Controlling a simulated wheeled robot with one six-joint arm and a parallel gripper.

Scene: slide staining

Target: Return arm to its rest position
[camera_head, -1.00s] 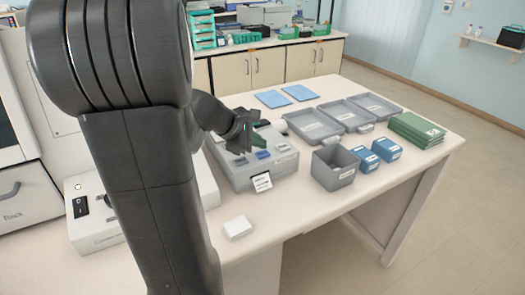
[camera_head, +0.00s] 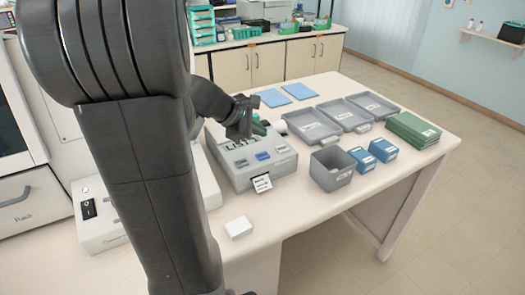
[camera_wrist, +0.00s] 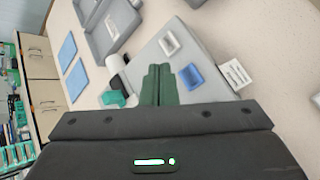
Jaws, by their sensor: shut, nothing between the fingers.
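My gripper (camera_head: 246,117) is above the back of the grey staining device (camera_head: 262,178) on the table. In the wrist view the fingers of my gripper (camera_wrist: 160,75) are dark green and pressed together, with nothing seen between them. My arm covers the device's left back side in the head view.
Two blue sheets (camera_head: 271,98) lie behind. A white block (camera_head: 239,228) sits at the front.

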